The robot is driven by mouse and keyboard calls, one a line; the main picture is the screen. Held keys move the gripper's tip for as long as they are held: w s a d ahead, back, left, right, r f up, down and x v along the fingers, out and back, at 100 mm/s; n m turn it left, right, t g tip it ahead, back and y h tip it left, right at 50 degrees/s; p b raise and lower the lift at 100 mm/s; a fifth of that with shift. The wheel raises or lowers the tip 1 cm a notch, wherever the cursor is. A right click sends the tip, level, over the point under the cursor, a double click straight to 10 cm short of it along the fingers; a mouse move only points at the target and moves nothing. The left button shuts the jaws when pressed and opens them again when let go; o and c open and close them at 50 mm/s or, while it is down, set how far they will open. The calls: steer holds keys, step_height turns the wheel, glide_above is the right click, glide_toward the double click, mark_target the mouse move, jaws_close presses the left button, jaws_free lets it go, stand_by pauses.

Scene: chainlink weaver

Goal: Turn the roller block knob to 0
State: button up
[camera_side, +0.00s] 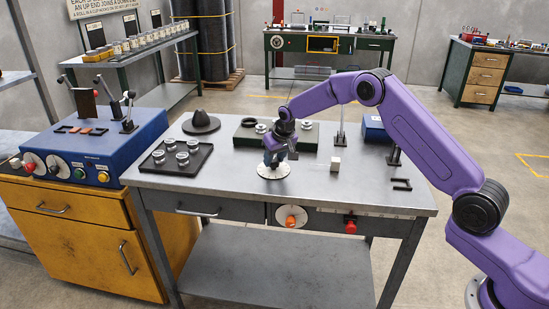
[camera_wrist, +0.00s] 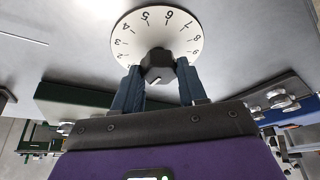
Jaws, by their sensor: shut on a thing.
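A round white dial (camera_side: 274,172) with black numbers lies on the grey bench top, below my gripper (camera_side: 279,153). In the wrist view the dial (camera_wrist: 130,45) fills the upper middle, with its numbers running around the rim. A dark faceted knob (camera_wrist: 157,62) stands at its centre. My gripper (camera_wrist: 160,76) is shut on this knob, with one blue finger on each side. The dial's near rim is hidden behind the fingers and gripper body, and I cannot read a 0 there.
A black tray (camera_side: 172,160) with several metal rollers and a dark cone (camera_side: 201,122) stand left of the dial. A dark green block (camera_side: 245,137) lies behind it. A small pale cube (camera_side: 336,164) and a black bracket (camera_side: 401,184) lie right. An orange knob (camera_side: 291,218) is on the bench front.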

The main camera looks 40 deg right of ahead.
steer(key=shift+n, duration=0.5)
steer(key=o, duration=1)
steer(key=shift+o, duration=0.2)
steer(key=v, duration=1.7)
steer(key=shift+s+d+r, duration=0.15)
steer(key=shift+d, duration=0.25)
steer(key=shift+a, duration=0.1)
